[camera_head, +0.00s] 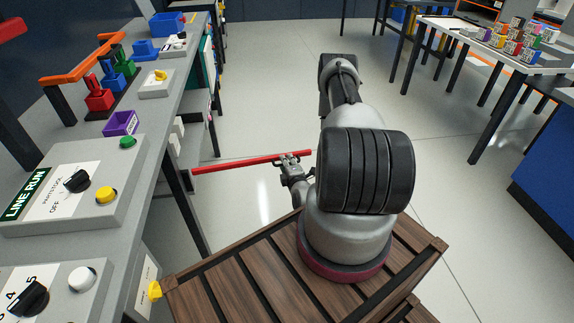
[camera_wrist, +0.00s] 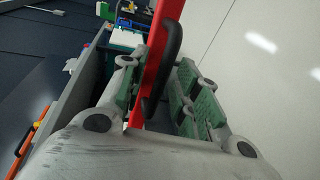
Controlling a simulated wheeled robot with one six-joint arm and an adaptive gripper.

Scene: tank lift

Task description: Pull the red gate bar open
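The red gate bar (camera_head: 240,164) spans level across the aisle in the head view, from beside the left bench to my gripper (camera_head: 296,163). In the wrist view the red bar (camera_wrist: 158,45) runs up the picture between my fingers, with a black loop handle (camera_wrist: 176,42) on it. My gripper (camera_wrist: 163,68) has one finger on each side of the bar and handle. The fingers are apart and the handle lies between their tips, nearer the right finger. Whether a pad touches the handle is unclear.
A slatted wooden deck (camera_head: 240,275) lies under my arm. Tables (camera_head: 480,50) and a blue cabinet (camera_head: 550,165) stand right. The floor beyond the bar is clear.

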